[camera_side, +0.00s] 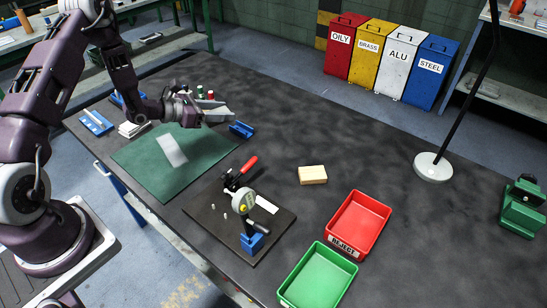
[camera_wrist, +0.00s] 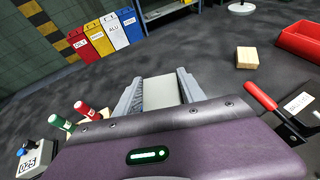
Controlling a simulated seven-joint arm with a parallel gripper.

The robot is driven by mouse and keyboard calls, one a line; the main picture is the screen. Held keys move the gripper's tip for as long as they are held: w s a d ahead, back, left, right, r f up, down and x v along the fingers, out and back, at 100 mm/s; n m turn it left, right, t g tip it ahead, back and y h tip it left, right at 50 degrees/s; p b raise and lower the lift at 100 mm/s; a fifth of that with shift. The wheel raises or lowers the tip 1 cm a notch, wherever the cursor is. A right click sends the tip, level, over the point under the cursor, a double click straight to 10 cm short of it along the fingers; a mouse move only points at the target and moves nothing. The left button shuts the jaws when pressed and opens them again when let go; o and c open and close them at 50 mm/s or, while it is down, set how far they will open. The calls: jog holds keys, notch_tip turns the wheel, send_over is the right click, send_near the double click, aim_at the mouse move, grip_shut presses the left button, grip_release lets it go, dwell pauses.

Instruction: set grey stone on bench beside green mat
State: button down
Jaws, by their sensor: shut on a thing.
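My gripper (camera_side: 216,112) is over the far edge of the green mat (camera_side: 150,176) in the side view. It is shut on the grey stone, a pale grey flat-topped block (camera_wrist: 160,93) seen between the two jaws (camera_wrist: 159,88) in the wrist view. In the side view the jaws largely hide the stone. I cannot tell whether the stone touches the bench (camera_side: 330,130). A pale rectangle (camera_side: 172,150) lies on the mat.
A blue block (camera_side: 241,129) is close to the jaws, right of the mat. Red- and green-capped bottles (camera_wrist: 84,109) stand left of my gripper. A gauge stand (camera_side: 246,210), tan block (camera_side: 312,175), red tray (camera_side: 384,210) and green tray (camera_side: 340,290) are nearer.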

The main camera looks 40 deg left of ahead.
jog(key=w+d+m+g+h, duration=0.2)
jog(key=w+d+m+h, duration=0.25)
jog(key=d, duration=0.35)
jog(key=m+g+h, duration=0.3)
jog(key=m+g, duration=0.2)
send_over(284, 161)
jog(key=f, duration=0.2)
jog(key=shift+g, duration=0.3)
notch_tip(284, 161, down, 9)
jog(key=shift+a, duration=0.1)
jog(key=shift+f, duration=0.25)
jog(key=shift+f, duration=0.2)
jog(key=c, duration=0.7)
grip_release()
